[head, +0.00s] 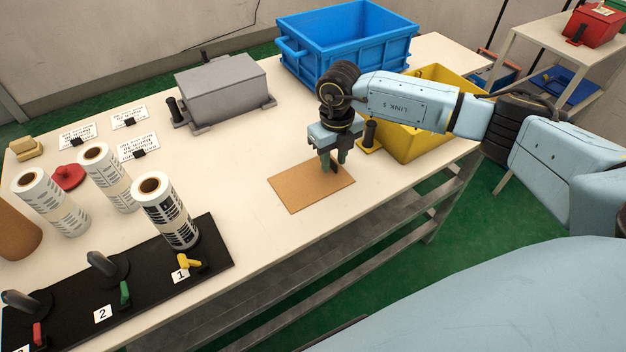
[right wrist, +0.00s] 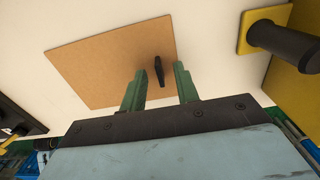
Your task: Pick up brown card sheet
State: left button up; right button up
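The brown card sheet (head: 300,188) lies flat on the white table, near its front edge. It also shows in the right wrist view (right wrist: 95,70), with a small black upright tab (right wrist: 158,71) near one edge. My right gripper (head: 333,160) is just above the right part of the sheet, pointing down. In the right wrist view its two green fingers (right wrist: 160,88) are apart, with the tab showing in the gap between them and clear space on both sides. Whether the fingertips touch the sheet I cannot tell. My left gripper is not in view.
A yellow bin (head: 425,145) stands right of the sheet, close to my right arm. A blue crate (head: 345,50) and a grey box (head: 222,88) stand behind. Printed rolls (head: 165,210) and a black board (head: 215,262) with coloured levers are at left. The table's middle is clear.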

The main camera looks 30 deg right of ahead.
jog(key=shift+c, duration=0.3)
grip_shut()
